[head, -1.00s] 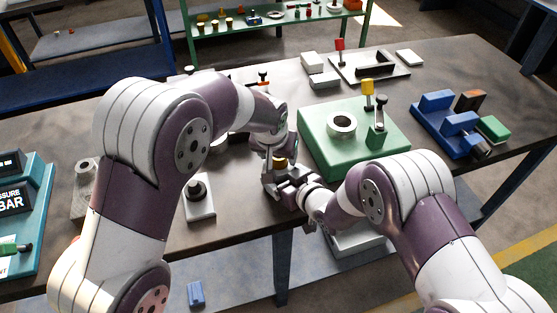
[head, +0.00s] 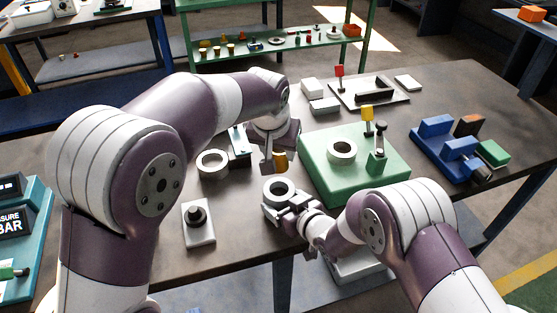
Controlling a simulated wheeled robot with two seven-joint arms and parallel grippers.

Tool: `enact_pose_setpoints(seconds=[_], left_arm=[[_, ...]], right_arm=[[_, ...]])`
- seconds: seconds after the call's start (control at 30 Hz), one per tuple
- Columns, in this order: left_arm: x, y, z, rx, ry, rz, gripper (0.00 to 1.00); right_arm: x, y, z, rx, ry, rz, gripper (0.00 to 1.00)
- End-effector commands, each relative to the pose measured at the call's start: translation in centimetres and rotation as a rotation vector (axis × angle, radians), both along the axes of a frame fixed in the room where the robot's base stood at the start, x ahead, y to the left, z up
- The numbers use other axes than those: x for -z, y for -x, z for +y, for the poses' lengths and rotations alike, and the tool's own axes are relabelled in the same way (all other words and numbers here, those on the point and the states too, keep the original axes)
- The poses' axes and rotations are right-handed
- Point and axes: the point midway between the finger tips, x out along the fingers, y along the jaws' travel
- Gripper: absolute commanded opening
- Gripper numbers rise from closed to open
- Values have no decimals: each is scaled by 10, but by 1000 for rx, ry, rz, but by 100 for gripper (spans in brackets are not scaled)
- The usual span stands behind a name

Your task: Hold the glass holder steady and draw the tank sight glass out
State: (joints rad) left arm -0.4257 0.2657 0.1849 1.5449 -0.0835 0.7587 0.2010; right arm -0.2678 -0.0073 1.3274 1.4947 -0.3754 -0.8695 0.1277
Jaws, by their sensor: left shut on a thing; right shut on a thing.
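The tank sight glass is a small amber piece (head: 281,161) between the fingers of my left gripper (head: 273,160). My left gripper is shut on it and holds it above and slightly behind the glass holder, apart from it. The glass holder (head: 268,193) is a grey block with a round ring-shaped opening on top, which now shows empty. It stands upright near the table's front edge. My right gripper (head: 290,210) is shut on the holder from the front right. The lower part of the sight glass is partly hidden by the fingers.
A green block with a ring and posts (head: 318,165) stands close to the right. A grey ring part (head: 212,164) lies to the left, and a white plate with a black knob (head: 199,234) is at front left. Blue blocks (head: 436,124) lie farther right. The table's front edge is near.

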Motion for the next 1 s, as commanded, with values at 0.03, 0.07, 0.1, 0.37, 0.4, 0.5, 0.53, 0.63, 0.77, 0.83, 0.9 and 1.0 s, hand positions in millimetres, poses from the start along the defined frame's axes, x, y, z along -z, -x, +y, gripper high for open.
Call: enact_pose_setpoints(seconds=[0.03, 0.07, 0.1, 0.37, 0.4, 0.5, 0.53, 0.63, 0.77, 0.83, 0.9, 1.0], left_arm=[[-1, 0, 0, 0, 0, 0, 10], [-1, 0, 0, 0, 0, 0, 10], [-1, 0, 0, 0, 0, 0, 10], [0, 0, 0, 0, 0, 0, 10], [0, 0, 0, 0, 0, 0, 10], [0, 0, 0, 0, 0, -1, 10], [0, 0, 0, 0, 0, -1, 10], [0, 0, 0, 0, 0, -1, 10], [0, 0, 0, 0, 0, -1, 10], [0, 0, 0, 0, 0, -1, 10], [0, 0, 0, 0, 0, -1, 10], [0, 0, 0, 0, 0, -1, 10]], right_arm=[[-1, 0, 0, 0, -1, -2, 40], [-1, 0, 0, 0, -1, -2, 40], [-1, 0, 0, 0, -1, -2, 40], [-1, 0, 0, 0, -1, -1, 95], [-1, 0, 0, 0, -1, -1, 100], [-1, 0, 0, 0, -1, -1, 100], [0, 0, 0, 0, -1, -1, 100], [-2, 2, -1, 1, 0, -1, 100], [-11, 18, -13, 3, -1, -3, 100], [-18, 32, -23, 3, -1, -3, 100], [-26, 49, -32, 3, 0, -2, 100], [-35, 69, -46, 4, -1, -2, 100]])
